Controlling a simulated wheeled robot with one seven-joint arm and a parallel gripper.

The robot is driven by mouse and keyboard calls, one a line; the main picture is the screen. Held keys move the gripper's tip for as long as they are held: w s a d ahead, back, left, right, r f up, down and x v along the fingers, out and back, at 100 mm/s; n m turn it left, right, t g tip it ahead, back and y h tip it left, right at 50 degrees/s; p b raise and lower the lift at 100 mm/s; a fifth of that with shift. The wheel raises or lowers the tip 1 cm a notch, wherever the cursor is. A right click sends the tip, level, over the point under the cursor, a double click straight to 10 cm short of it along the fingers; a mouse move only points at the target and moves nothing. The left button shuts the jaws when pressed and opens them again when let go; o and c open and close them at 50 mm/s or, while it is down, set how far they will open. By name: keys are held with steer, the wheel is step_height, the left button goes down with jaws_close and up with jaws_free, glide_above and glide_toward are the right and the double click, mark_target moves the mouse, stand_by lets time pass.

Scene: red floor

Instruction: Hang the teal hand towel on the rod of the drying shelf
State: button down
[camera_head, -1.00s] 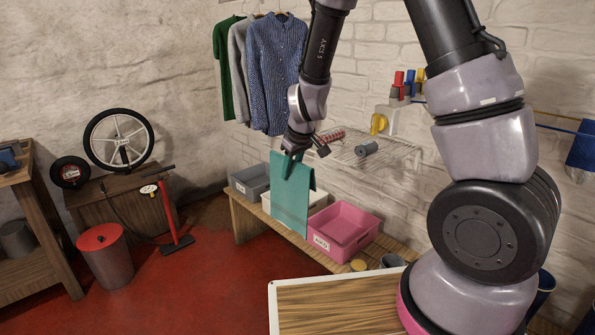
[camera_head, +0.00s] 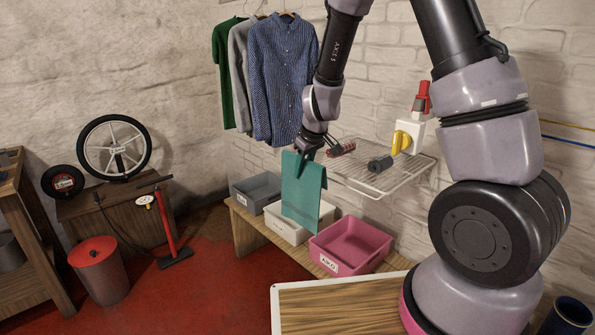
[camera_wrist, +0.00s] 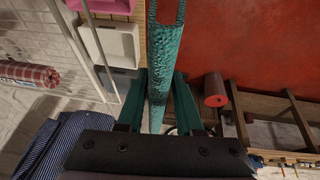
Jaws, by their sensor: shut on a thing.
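The teal hand towel (camera_head: 303,190) hangs down from my gripper (camera_head: 308,153), folded over, in front of the bins on the bench. In the wrist view the towel (camera_wrist: 165,50) runs between the two fingers of my gripper (camera_wrist: 160,88), which is shut on it. The drying shelf (camera_head: 375,172) is a wire rack on the white brick wall, just right of the gripper. Its front rod (camera_head: 370,192) faces the room. The towel is apart from the rod, to its left.
Below stand a grey bin (camera_head: 257,190), a white bin (camera_head: 284,231) and a pink bin (camera_head: 350,246) on a wooden bench (camera_head: 243,229). Shirts (camera_head: 282,80) hang behind the gripper.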

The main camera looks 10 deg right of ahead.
steer(key=shift+w+d, duration=1)
steer(key=shift+d, duration=0.4)
steer(key=shift+w+d, duration=0.95)
steer(key=shift+d, duration=0.4)
steer(key=shift+w+d, duration=1)
steer(key=shift+d, duration=0.4)
steer(key=shift+d+f, duration=0.15)
steer(key=shift+f, duration=0.15)
step_height(320, 180, down, 8)
